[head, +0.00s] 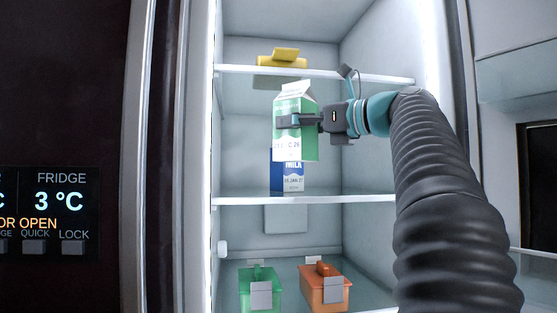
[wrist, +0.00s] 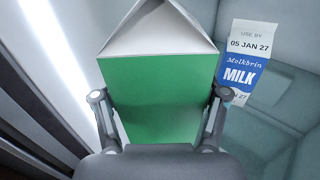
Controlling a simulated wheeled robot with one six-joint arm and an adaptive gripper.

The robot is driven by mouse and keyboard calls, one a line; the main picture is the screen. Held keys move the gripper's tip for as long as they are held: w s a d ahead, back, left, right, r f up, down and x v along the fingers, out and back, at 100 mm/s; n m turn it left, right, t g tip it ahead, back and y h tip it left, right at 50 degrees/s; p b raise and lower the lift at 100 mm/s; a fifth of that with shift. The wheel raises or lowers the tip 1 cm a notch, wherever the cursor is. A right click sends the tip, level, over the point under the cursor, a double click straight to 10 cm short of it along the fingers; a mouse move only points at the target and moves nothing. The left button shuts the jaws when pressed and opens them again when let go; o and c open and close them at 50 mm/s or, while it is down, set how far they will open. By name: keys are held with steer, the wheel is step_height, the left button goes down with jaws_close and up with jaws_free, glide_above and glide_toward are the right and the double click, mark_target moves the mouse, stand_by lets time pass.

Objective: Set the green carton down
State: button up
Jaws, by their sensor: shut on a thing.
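The green carton (head: 297,133) has a white gable top and a white label low on its front. My gripper (head: 290,121) is shut on it and holds it upright inside the open fridge, in front of the middle shelf's space. In the wrist view the green carton (wrist: 155,95) fills the middle, between the two fingers of my gripper (wrist: 160,105). A blue and white milk carton (head: 288,177) stands on the middle shelf (head: 350,194), partly hidden by the green carton. It also shows in the wrist view (wrist: 245,66), with the date 05 JAN 27. The green carton's underside is hidden.
A yellow item (head: 283,61) is on the upper shelf (head: 340,74). A green container (head: 258,287) and an orange container (head: 322,288) are below. The middle shelf looks clear right of the milk carton. The fridge panel (head: 60,207) shows 3 °C.

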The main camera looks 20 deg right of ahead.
steer(key=w+d+p, duration=0.1)
steer(key=w+d, duration=0.1)
steer(key=w, duration=0.4)
steer(key=shift+a+f+b, duration=0.15)
steer(key=shift+f+b, duration=0.55)
steer(key=shift+f, duration=2.4)
steer(key=shift+w+f, duration=0.25)
steer(key=shift+f, duration=0.1)
steer(key=shift+f, duration=0.1)
steer(key=o, duration=1.7)
steer(key=shift+f, duration=0.1)
steer(key=shift+o, duration=0.2)
